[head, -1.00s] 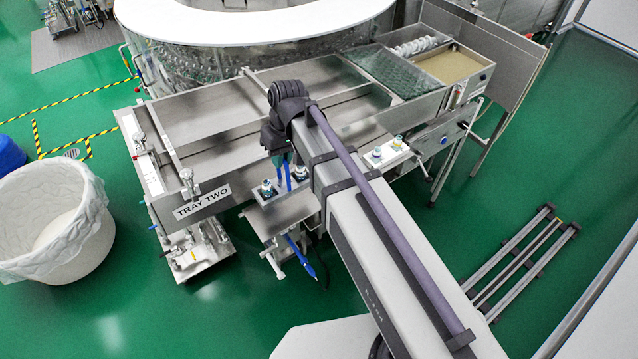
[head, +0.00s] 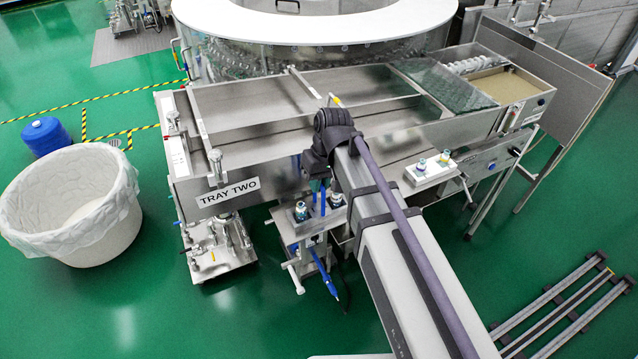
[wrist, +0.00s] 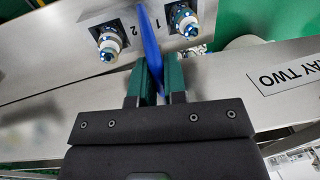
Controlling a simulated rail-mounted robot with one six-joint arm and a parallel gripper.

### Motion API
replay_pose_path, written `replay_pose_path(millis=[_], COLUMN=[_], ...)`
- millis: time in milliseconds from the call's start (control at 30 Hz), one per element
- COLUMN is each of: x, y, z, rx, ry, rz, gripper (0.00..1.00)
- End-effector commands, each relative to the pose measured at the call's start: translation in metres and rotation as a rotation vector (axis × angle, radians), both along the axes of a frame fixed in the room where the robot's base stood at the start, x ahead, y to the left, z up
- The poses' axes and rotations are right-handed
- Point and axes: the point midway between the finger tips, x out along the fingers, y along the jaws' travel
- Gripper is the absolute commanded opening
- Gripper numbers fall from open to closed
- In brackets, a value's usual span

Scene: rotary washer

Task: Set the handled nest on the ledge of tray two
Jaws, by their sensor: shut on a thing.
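My gripper (wrist: 153,92) has two green fingers, shut on a narrow blue piece (wrist: 150,42) in the wrist view. In the head view my arm hides most of the fingers, and blue strips show just below the wrist. Tray two (head: 275,178) is a long steel trough with its name label (head: 229,191) on the front wall at left. My wrist is over its front edge. The label also shows in the wrist view (wrist: 283,77).
A steel plate marked 1 and 2 (wrist: 137,25) with two blue-and-white fittings lies close to the fingers. A similar white block (head: 432,172) is farther right. A lined white bin (head: 75,200) stands at left. A round washer (head: 310,22) is behind.

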Motion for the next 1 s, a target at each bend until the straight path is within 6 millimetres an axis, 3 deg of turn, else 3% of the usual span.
replay_pose_path(millis=[267, 567, 767, 1000], x=[0.000, 0.000, 0.002, 0.007], y=[0.000, 0.000, -0.004, -0.015], z=[-0.001, 0.004, 0.037, 0.101], rx=[0.000, 0.000, 0.000, 0.000], ry=[0.000, 0.000, 0.000, 0.000], rz=[0.000, 0.000, 0.000, -0.001], gripper=[0.37, 0.38, 0.38, 0.38])
